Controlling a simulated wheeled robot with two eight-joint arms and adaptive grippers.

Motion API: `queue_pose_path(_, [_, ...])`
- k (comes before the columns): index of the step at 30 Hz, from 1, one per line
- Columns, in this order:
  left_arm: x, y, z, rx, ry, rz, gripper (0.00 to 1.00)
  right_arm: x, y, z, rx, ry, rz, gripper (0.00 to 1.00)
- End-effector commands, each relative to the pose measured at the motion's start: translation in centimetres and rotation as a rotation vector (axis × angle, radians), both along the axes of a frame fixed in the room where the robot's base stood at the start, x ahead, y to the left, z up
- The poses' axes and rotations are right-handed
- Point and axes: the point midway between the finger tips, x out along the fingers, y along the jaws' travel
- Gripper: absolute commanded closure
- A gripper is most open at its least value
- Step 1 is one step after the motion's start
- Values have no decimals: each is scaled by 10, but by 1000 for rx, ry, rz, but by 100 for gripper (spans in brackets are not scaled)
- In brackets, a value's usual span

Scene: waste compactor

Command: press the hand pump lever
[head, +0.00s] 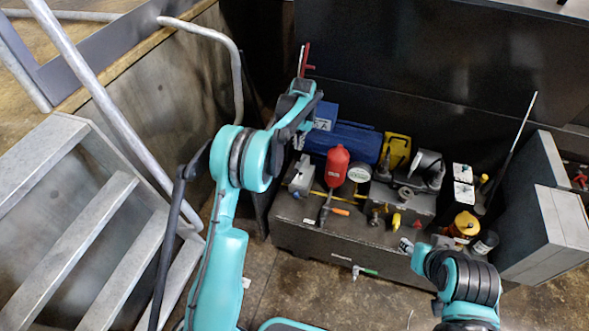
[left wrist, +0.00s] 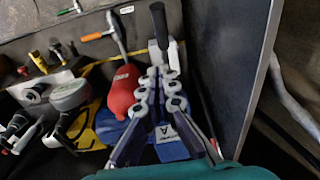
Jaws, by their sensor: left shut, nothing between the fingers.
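A lever with a black grip (left wrist: 158,22) shows just past the fingertips in the left wrist view, rising from a grey block; I take it as the hand pump lever. The grey block (head: 299,178) sits at the left end of the bench in the head view, where its lever is hard to make out. My left gripper (head: 300,138) points down above and behind that block. In the left wrist view its fingers (left wrist: 162,70) are together, with nothing between them. Whether they touch the lever is unclear. My right gripper (head: 408,245) is small and partly hidden at the bench's front edge.
On the dark bench (head: 325,237) stand a red cylinder (head: 337,165), a round gauge (head: 359,173), a blue case (head: 350,142) and a yellow part (head: 396,150). Grey metal stairs (head: 90,235) are at left. Grey boxes (head: 545,230) stand at right.

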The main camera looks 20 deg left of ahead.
Motion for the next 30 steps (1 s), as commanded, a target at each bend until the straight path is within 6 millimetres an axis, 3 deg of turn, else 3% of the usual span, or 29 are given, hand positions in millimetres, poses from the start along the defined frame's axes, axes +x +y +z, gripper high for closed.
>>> queue_pose_path(7, [0,0,-2,0,-1,0,100,0,0,-1,0,0,0,60])
queue_pose_path(11, [1,1,-16,0,-1,0,100,0,0,-6,0,0,0,60])
queue_pose_path(24, [8,6,-106,0,-1,0,100,0,0,-34,0,0,0,60])
queue_pose_path(30, [-6,13,-127,0,-1,1,100,0,0,-44,0,0,0,60])
